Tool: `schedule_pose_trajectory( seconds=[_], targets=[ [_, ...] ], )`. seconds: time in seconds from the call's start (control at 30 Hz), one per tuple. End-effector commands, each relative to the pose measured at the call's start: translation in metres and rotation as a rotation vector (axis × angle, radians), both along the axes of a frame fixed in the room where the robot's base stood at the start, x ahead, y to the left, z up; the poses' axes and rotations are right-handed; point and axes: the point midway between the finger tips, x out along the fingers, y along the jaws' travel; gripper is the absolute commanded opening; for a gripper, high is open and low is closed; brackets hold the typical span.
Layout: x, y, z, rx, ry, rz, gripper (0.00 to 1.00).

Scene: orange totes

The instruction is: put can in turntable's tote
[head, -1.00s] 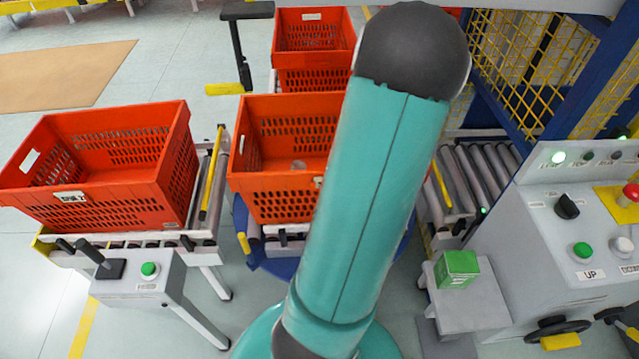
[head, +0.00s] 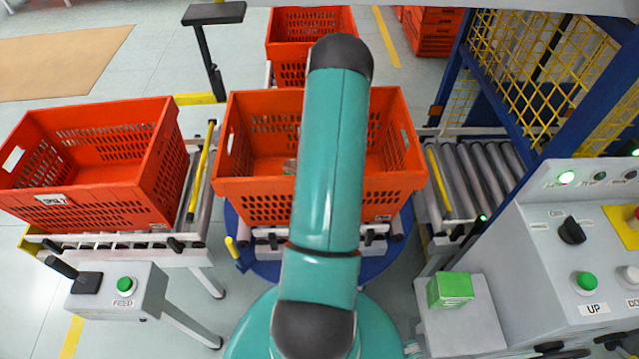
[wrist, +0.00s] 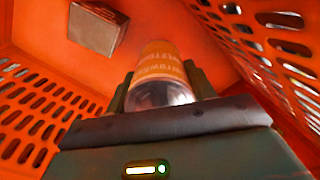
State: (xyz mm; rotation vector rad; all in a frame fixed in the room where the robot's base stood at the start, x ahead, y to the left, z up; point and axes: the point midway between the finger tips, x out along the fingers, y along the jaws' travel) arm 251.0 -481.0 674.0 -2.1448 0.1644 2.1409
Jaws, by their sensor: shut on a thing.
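In the wrist view my gripper (wrist: 160,84) is shut on the can (wrist: 160,62). The can has an orange label with pale lettering and a shiny metal end facing the camera. Perforated orange tote walls surround the can and fingers. In the head view the turntable's tote (head: 256,186) is orange and stands in the middle, on the blue turntable (head: 272,262). My arm reaches over this tote, and hides my gripper and the can there.
A greyish-brown box (wrist: 97,28) lies in the tote at upper left in the wrist view. Another orange tote (head: 88,200) stands on the left conveyor. A further tote (head: 300,72) is behind. Rollers (head: 470,178), a control panel (head: 580,235) and a green box (head: 450,290) are at right.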

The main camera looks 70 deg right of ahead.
Motion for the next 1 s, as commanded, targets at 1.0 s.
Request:
schedule_pose_trajectory(
  seconds=[1.0],
  targets=[
    [0.0,0.001,-0.102,-0.001,0.0,-0.005,0.16]
  ],
)
